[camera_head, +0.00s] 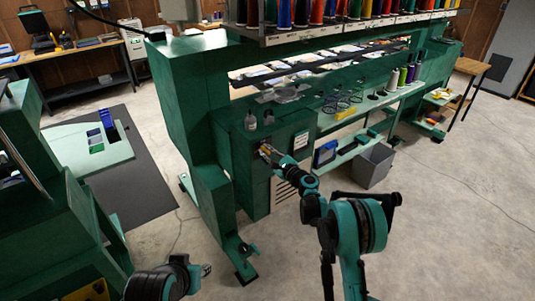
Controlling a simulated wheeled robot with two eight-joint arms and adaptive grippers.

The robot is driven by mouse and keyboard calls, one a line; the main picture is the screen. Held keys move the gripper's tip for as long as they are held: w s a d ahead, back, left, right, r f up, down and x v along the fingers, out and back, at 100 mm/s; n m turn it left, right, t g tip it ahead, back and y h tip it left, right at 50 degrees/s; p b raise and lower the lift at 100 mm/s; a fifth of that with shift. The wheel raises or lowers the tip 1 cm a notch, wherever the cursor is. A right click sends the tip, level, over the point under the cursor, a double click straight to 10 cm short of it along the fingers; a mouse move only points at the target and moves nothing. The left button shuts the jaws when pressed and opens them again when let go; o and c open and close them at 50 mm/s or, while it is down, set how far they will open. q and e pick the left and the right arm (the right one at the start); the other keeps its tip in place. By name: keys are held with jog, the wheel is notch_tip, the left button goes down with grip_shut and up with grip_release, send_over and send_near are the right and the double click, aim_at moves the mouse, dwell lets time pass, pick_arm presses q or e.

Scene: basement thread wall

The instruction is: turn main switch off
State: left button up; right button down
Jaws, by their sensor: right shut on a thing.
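A green control box (290,139) is fixed on the near end of the large green machine (193,80). My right arm reaches up to its front face, and my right gripper (267,151) is shut on the main switch there. A small patch of yellow and red shows at the fingers; most of the switch is hidden, so its position cannot be told. My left gripper (204,270) is low at the bottom left, away from the box, and small and dark; its fingers are unclear.
A white label (301,140) is on the box beside my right gripper. A grey bin (371,165) stands on the floor to the right. A green shelf (373,118) holds thread cones. Another green machine (45,235) fills the left. Concrete floor (450,200) is clear at right.

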jog(key=n+b, duration=0.1)
jog(key=n, duration=0.2)
jog(key=f+n+b, duration=0.1)
jog(key=n, duration=0.3)
jog(key=n+b, duration=0.1)
jog(key=n, duration=0.2)
jog(key=shift+s+a+f, duration=0.25)
jog(key=shift+a+f, duration=0.05)
jog(key=shift+a, duration=0.05)
jog(key=shift+n, duration=0.4)
jog(key=c, duration=1.5)
grip_release()
jog(key=shift+c, duration=0.2)
jog(key=v, duration=1.2)
